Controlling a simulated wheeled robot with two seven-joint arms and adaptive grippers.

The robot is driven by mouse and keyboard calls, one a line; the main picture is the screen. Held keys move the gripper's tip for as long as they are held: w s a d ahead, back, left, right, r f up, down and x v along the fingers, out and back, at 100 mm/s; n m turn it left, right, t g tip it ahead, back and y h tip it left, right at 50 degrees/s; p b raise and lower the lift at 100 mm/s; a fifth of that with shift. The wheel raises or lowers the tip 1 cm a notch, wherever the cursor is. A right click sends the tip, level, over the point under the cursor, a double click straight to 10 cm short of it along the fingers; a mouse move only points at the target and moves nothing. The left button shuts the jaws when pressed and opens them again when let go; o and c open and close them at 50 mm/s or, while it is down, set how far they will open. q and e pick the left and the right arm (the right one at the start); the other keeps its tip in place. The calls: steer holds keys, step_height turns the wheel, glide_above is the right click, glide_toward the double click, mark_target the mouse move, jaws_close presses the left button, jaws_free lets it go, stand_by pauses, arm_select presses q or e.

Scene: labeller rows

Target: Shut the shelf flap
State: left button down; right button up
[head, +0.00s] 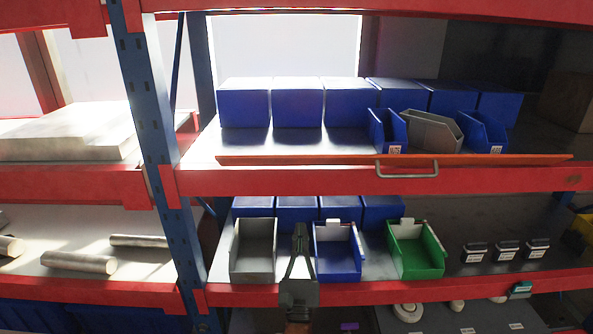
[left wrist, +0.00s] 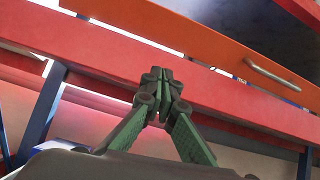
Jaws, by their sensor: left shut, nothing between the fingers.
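The shelf flap is a long orange panel (head: 480,159) along the front of the upper shelf, seen nearly edge-on as a thin strip in the head view. Its metal handle (head: 407,174) hangs at the front, right of the middle. In the left wrist view the flap (left wrist: 190,40) and its handle (left wrist: 272,75) show above and to the right of my fingertips. My left gripper (head: 300,232) is shut and empty, pointing up in front of the lower shelf's bins. It is below and left of the handle, apart from it; the fingertips (left wrist: 157,76) show against a red beam. My right gripper is not in view.
Blue boxes (head: 297,102) and small open bins (head: 432,130) stand on the upper shelf behind the flap. Below are a grey bin (head: 252,250), a blue bin (head: 338,262) and a green bin (head: 418,262). A blue upright (head: 150,110) stands at left.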

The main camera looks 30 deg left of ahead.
arm_select(q)
steer(key=y, duration=0.2)
glide_toward(297, 158)
steer(key=shift+m, duration=0.3)
steer(key=shift+p+x, duration=3.3)
steer(key=shift+x, duration=0.1)
steer(key=shift+w+a+r, duration=0.15)
steer(key=shift+r, duration=0.05)
